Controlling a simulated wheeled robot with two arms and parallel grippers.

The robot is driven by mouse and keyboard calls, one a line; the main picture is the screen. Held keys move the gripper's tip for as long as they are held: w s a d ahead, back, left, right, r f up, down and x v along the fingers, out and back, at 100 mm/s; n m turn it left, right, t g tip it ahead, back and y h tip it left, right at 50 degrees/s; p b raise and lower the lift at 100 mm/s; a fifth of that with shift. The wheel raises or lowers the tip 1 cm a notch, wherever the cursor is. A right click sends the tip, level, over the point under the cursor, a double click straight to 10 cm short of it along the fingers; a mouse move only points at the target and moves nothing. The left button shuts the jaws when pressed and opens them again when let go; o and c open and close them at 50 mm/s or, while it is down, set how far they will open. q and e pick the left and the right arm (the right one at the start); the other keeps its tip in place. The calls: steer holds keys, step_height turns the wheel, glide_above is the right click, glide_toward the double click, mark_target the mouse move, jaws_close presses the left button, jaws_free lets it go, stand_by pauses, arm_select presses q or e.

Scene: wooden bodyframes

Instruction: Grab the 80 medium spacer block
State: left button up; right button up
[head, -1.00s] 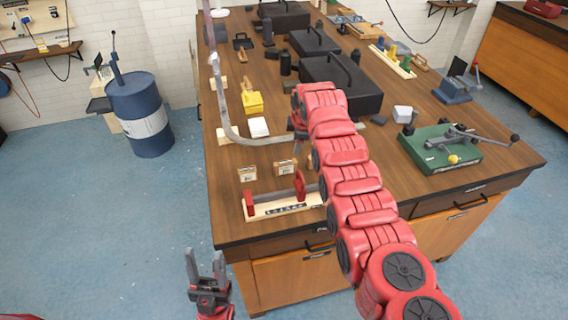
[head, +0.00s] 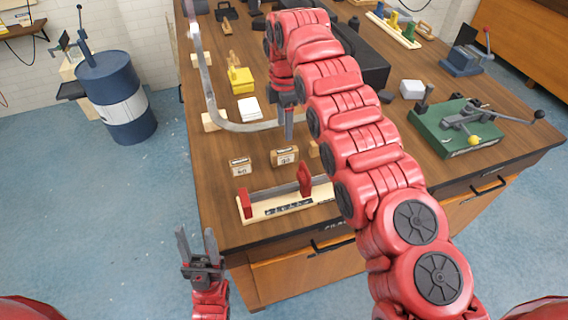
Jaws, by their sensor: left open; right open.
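Small wooden spacer blocks with printed labels stand near the front of the wooden table (head: 225,205). The left block (head: 240,167) seems to read 60 and the middle block (head: 285,156) seems to read 80, but the print is small. A third block (head: 314,149) is partly hidden by my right arm. My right gripper (head: 289,132) is open and empty, pointing down just behind the middle block; it looks apart from it. My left gripper (head: 197,236) is open and empty, off the table's front left edge, fingers pointing up.
A wooden holder with red uprights (head: 275,208) lies in front of the blocks. A curved grey rail (head: 210,95) runs behind them. A white block (head: 249,108) and yellow block (head: 242,80) stand farther back. A green fixture (head: 460,130) is at the right.

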mark_target(285, 150)
steer(key=f, duration=0.2)
steer(key=f+p, duration=0.1)
steer(key=shift+s+f, duration=0.2)
steer(key=shift+f, duration=0.35)
steer(key=f, duration=0.1)
steer(key=f+p, duration=0.1)
steer(key=f, duration=0.1)
steer(key=f+p, duration=0.1)
steer(key=shift+w+f, duration=0.25)
steer(key=shift+f, duration=0.3)
jaws_close()
